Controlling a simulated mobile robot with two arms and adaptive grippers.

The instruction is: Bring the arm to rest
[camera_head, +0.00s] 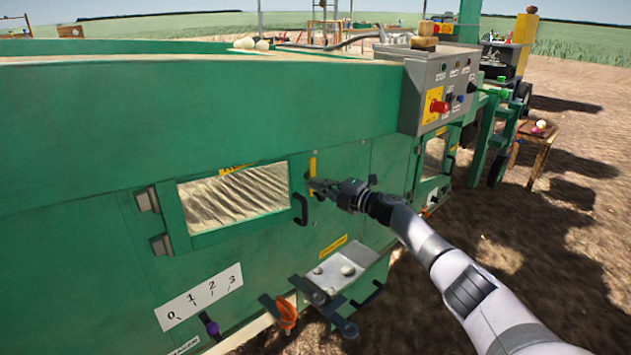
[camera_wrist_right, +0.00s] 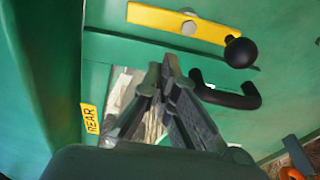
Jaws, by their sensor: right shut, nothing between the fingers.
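My right gripper (camera_head: 322,187) is in front of the green machine panel (camera_head: 90,130), close to a yellow latch bar (camera_head: 312,166) and a black door handle (camera_head: 300,209). In the right wrist view the gripper (camera_wrist_right: 165,65) is shut with its fingertips together and nothing between them. The yellow latch bar (camera_wrist_right: 185,22) with its black knob (camera_wrist_right: 240,52) and the black handle (camera_wrist_right: 225,92) lie beyond the fingers. I cannot tell whether the fingertips touch the panel. My left gripper is not in view.
A grey control box (camera_head: 440,90) with a red button juts out at the upper right. A grey tray (camera_head: 345,268) and an orange-handled lever (camera_head: 286,312) stick out below. A small wooden table (camera_head: 535,148) stands at the right. Bare ground lies right of the machine.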

